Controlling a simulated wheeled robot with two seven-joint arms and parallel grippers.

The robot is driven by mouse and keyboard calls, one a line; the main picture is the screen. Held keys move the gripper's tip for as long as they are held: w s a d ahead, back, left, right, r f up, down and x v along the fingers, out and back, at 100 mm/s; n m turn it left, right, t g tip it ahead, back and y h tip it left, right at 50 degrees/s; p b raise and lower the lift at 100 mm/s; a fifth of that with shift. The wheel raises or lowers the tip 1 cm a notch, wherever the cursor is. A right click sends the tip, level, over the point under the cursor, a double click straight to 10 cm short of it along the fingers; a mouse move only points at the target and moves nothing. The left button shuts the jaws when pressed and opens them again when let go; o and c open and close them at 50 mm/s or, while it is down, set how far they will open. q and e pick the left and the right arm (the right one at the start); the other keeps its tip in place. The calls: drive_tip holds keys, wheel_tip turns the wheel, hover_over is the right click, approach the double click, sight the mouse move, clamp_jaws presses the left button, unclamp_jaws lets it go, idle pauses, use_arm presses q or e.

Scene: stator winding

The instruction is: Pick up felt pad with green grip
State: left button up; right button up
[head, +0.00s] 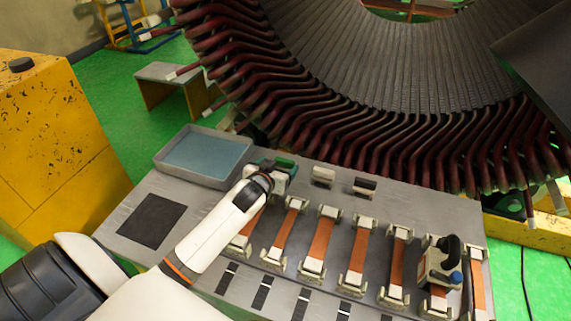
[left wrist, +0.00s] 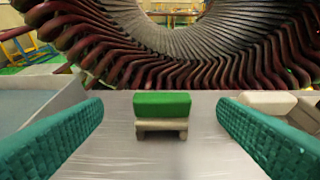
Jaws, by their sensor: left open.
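The felt pad with the green grip (left wrist: 162,106) stands on the grey table, straight ahead in the left wrist view. It has a green block on top and a pale base below. My left gripper (left wrist: 160,135) is open, its two teal textured fingers on either side of the view with the pad between and a little beyond them. Nothing is held. In the head view my left gripper (head: 277,168) is at the back of the table, near the blue-lined tray, and it mostly hides the pad. My right gripper is not in view.
A shallow tray (head: 206,158) stands left of the gripper. Two other small pads, one pale (head: 323,176) and one dark-bottomed (head: 365,187), stand to its right. Copper strips in holders (head: 322,240) fill the table's front. The large stator (head: 380,90) rises just behind the table.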

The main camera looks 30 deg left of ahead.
sight(284, 160)
use_arm(q)
drive_tip(key=shift+w+f, duration=0.2)
drive_tip(key=shift+w, duration=0.2)
drive_tip(key=p+x, duration=0.1)
drive_tip(key=x, duration=0.3)
drive_tip(key=shift+w, duration=0.35)
drive_tip(key=shift+w+a+f, duration=0.15)
drive_tip(key=shift+w+f, duration=0.2)
drive_tip(key=shift+w, duration=0.1)
drive_tip(key=shift+c, duration=0.8)
drive_tip(key=c, duration=0.9)
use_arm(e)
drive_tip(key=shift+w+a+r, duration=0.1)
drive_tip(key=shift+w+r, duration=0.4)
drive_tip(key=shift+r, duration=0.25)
use_arm(q)
drive_tip(key=shift+r, duration=0.1)
drive_tip(key=shift+c, duration=0.2)
